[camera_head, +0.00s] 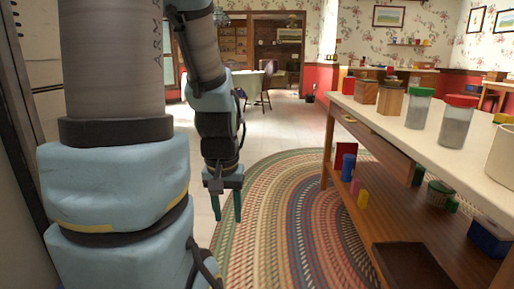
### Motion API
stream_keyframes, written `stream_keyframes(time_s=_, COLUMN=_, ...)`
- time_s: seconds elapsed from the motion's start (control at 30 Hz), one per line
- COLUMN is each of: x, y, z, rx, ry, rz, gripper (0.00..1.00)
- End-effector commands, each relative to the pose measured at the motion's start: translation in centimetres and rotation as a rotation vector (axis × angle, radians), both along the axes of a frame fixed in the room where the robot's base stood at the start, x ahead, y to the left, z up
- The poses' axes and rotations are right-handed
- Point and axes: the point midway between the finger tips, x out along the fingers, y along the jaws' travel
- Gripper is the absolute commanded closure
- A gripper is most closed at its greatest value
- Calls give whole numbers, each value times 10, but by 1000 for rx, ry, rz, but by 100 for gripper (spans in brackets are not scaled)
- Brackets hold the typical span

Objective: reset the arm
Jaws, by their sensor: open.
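My gripper (227,207) hangs pointing down in the middle left of the head view, in front of the braided rug. Its two teal fingers are apart and nothing shows between them. My arm comes down from the top of the picture to it, bent at a dark wrist joint. My gripper is left of the wooden counter and touches nothing that I can see.
A counter (393,124) on the right holds jars and wooden boxes. Its lower shelf (375,235) holds small items and a dark tray (412,266). An oval braided rug (285,215) covers the floor. The tiled floor (285,122) is open toward a far table (248,84).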

Motion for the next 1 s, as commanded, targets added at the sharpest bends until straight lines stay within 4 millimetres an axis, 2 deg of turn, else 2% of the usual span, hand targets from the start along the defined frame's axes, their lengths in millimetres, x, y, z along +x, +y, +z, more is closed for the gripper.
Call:
stream_keyframes(time_s=0.03, x=0, y=0, z=33, rx=0, ry=-1, rz=0, gripper=56)
stream_keyframes(time_s=0.7, x=0, y=0, z=242, rx=0, ry=-1, rz=-1, gripper=56)
stream_keyframes(time_s=0.83, x=0, y=0, z=272, rx=0, ry=-1, rz=-1, gripper=56)
stream_keyframes(time_s=1.0, x=0, y=0, z=292, rx=0, ry=-1, rz=-1, gripper=56)
